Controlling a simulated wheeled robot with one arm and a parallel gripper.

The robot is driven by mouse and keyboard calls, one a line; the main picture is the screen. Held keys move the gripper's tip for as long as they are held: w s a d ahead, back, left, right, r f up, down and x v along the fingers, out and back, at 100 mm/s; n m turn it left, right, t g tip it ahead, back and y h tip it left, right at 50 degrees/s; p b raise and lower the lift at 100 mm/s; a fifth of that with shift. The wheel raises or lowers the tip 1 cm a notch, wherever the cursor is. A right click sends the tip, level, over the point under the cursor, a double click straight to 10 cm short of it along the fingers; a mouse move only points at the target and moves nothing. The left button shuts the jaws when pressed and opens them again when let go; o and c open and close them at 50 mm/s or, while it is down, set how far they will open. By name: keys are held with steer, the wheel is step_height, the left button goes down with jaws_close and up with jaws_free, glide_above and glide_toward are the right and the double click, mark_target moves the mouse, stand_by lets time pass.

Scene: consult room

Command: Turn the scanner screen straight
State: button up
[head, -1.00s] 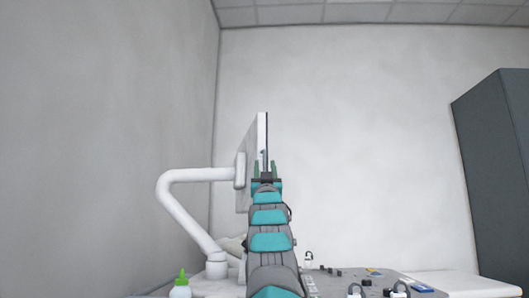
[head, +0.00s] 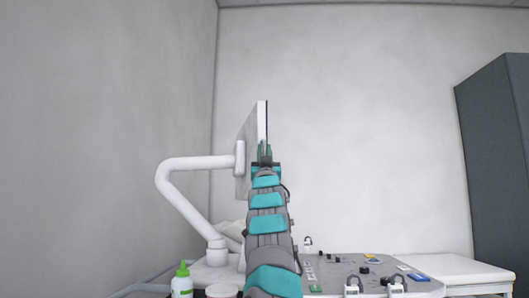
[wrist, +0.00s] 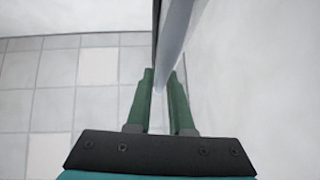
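The scanner screen (head: 247,150) is a thin white panel on a white bent arm (head: 172,190). In the head view it stands upright and is turned nearly edge-on, its back toward the left. My gripper (head: 265,152) is at the screen's lower right edge, with my arm reaching up to it. In the wrist view, the screen's edge (wrist: 172,45) runs down between the two green fingers (wrist: 161,88). The fingers are close together and look shut on the edge. My arm hides part of the screen's lower side and what lies behind it.
Below is the grey scanner console (head: 335,272) with knobs and hooks. A green-capped bottle (head: 182,283) stands at its left. A white surface (head: 455,270) and a dark cabinet (head: 497,160) are at the right. A wall is at the left. The air right of the screen is clear.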

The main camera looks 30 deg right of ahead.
jaws_close()
stand_by(1.0)
